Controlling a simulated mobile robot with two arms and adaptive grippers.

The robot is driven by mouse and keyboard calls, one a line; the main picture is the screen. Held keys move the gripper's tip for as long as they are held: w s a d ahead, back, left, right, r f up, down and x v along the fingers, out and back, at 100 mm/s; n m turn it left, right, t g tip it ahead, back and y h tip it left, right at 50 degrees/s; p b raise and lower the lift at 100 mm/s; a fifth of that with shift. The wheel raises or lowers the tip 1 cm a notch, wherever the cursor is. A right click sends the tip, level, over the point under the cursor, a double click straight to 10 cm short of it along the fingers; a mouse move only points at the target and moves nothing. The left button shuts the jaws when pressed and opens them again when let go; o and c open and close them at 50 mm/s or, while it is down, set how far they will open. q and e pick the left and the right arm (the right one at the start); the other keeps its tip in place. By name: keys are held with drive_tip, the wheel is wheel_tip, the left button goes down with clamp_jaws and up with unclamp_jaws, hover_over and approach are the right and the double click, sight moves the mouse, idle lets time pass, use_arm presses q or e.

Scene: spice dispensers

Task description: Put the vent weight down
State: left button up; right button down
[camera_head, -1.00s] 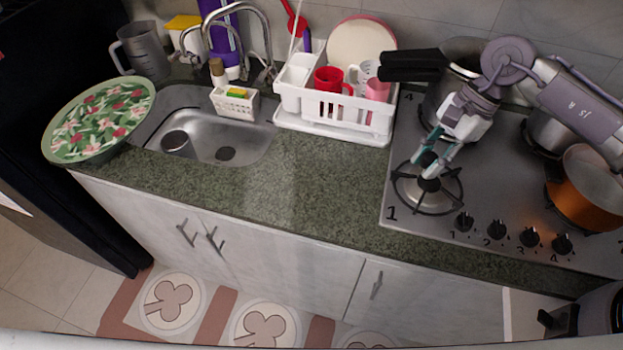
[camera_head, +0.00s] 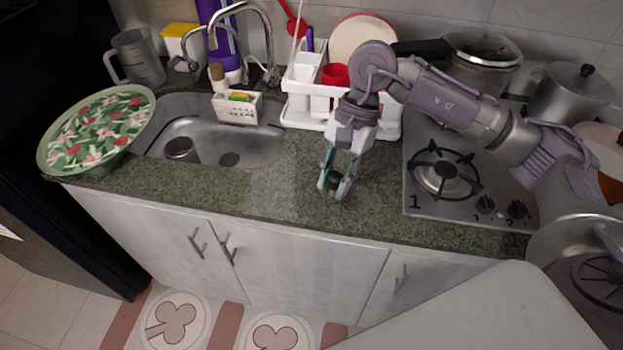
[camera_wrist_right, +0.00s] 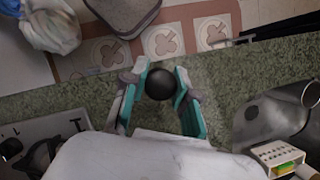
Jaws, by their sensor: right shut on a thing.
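The vent weight (camera_wrist_right: 160,84) shows in the right wrist view as a small dark round piece between the fingertips. My right gripper (camera_head: 334,187) is shut on it. In the head view the gripper points down at the green granite counter (camera_head: 290,190), between the sink and the stove; the weight is mostly hidden there by the fingers. I cannot tell whether it touches the counter. The pressure cooker (camera_head: 480,62) stands at the back of the stove. My left gripper is not in view.
The sink (camera_head: 225,143) is to the left. A white dish rack (camera_head: 302,115) with cups stands behind the gripper. The stove (camera_head: 425,205) is to the right. A floral tray (camera_head: 100,125) lies at the far left. The counter around the gripper is clear.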

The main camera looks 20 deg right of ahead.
drive_tip(key=w+d+m+t+b, duration=0.3)
drive_tip(key=w+d+m+t, duration=0.1)
drive_tip(key=m, duration=0.7)
drive_tip(key=m+p, duration=0.2)
drive_tip(key=p, duration=0.1)
hover_over(284, 196)
drive_tip(key=d, duration=0.1)
drive_tip(key=shift+t, duration=0.3)
drive_tip(key=f, duration=0.6)
drive_tip(key=shift+s+d+f, duration=0.1)
drive_tip(key=shift+s+f, duration=0.1)
drive_tip(key=shift+s, duration=0.15)
wheel_tip(284, 196, down, 4)
drive_tip(key=shift+r+p, duration=0.1)
drive_tip(key=shift+p, duration=0.45)
drive_tip(key=shift+f, duration=0.2)
drive_tip(key=shift+f+b, duration=0.25)
drive_tip(key=shift+b, duration=0.05)
drive_tip(key=c, duration=0.9)
unclamp_jaws()
drive_tip(key=shift+r, duration=0.15)
